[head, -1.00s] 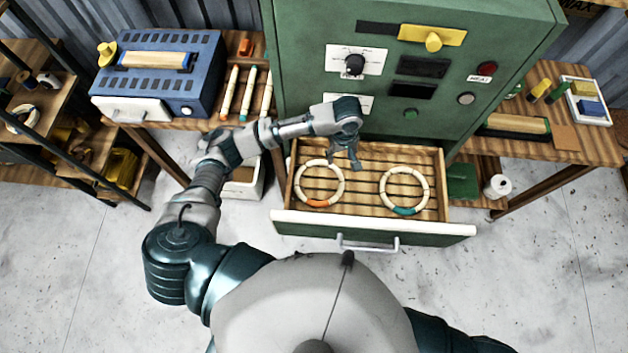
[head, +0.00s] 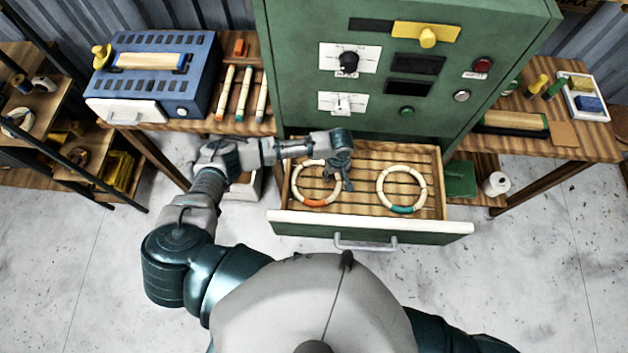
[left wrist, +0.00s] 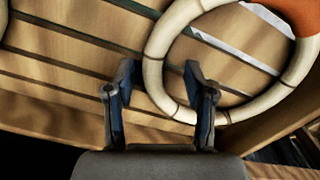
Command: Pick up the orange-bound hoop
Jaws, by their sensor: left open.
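The orange-bound hoop (head: 297,178), a pale segmented ring with an orange band at its front, lies in the left half of the open drawer (head: 455,226). The hoop (left wrist: 154,48) also shows in the left wrist view, with its orange band at the top right corner. My left gripper (head: 341,182) is over the hoop's right side and hides part of it. In the left wrist view the gripper (left wrist: 160,78) is open. Part of the hoop's rim shows between its fingers, and the right finger overlaps the rim; I cannot tell whether they touch. My right gripper is out of view.
A second hoop with a teal band (head: 402,210) lies in the drawer's right half. The green cabinet (head: 300,60) rises behind the drawer. The slats between the hoops are clear.

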